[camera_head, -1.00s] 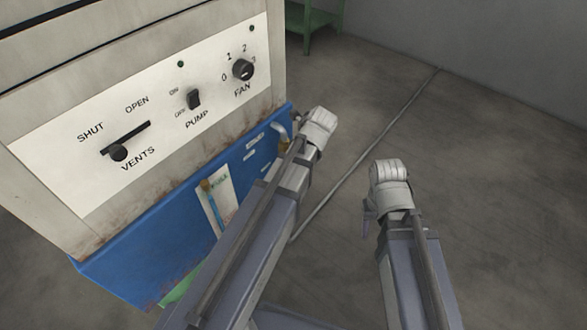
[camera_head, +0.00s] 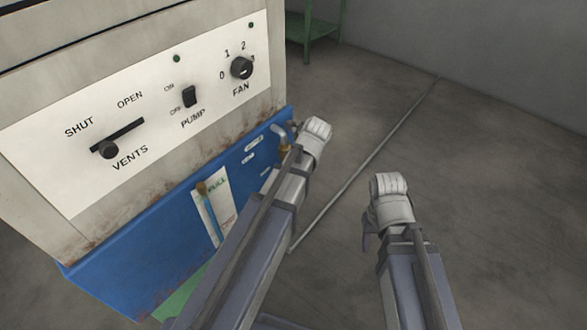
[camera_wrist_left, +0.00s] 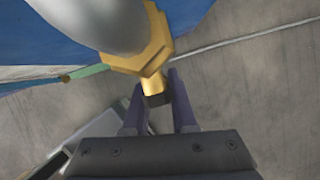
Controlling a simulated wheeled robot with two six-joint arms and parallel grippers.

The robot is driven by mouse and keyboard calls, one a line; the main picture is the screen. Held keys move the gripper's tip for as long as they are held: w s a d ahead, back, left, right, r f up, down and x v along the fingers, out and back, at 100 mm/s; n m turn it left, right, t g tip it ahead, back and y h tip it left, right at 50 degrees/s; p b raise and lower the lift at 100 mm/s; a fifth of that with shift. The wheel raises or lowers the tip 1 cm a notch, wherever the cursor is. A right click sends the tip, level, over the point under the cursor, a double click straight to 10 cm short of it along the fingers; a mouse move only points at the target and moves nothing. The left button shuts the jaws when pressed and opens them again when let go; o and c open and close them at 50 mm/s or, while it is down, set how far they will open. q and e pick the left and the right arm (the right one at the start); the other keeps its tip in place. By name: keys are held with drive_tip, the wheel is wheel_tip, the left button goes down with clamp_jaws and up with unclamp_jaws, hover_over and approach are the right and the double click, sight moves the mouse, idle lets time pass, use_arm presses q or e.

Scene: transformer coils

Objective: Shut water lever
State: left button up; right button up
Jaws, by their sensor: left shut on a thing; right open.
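A brass valve (camera_wrist_left: 152,45) sits on a grey pipe (camera_wrist_left: 105,20) in the left wrist view. A short brass stem with a dark end, apparently the water lever (camera_wrist_left: 157,99), sticks out of it. My left gripper (camera_wrist_left: 168,90) has a finger on each side of this stem and is shut on it. In the head view the valve (camera_head: 285,149) shows partly at the right end of the blue tank (camera_head: 160,253), and my left arm hides the left fingers. My right gripper (camera_head: 367,238) is open over the floor, apart from the tank; its fingers show only partly.
The white control panel (camera_head: 60,185) above the tank carries a vents slider (camera_head: 108,149), a pump switch (camera_head: 189,97) and a fan knob (camera_head: 241,68). A green stand (camera_head: 322,28) is at the back. The floor to the right is clear.

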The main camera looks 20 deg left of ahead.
use_arm(q)
clamp_jaws()
idle(1.1)
drive_tip(key=shift+s+a+r+m+g+y+b, duration=0.2)
drive_tip(key=shift+s+g+y+b, duration=0.25)
drive_tip(key=shift+g, duration=0.6)
drive_tip(key=shift+s+a+r+m+g+y+b, duration=0.15)
drive_tip(key=shift+s+m+g+y+b, duration=0.15)
drive_tip(key=shift+s+g, duration=0.5)
drive_tip(key=shift+s+a+r+m+g+y+b, duration=0.2)
drive_tip(key=shift+g+y, duration=0.25)
drive_tip(key=shift+g, duration=0.8)
drive_tip(key=shift+s, duration=0.1)
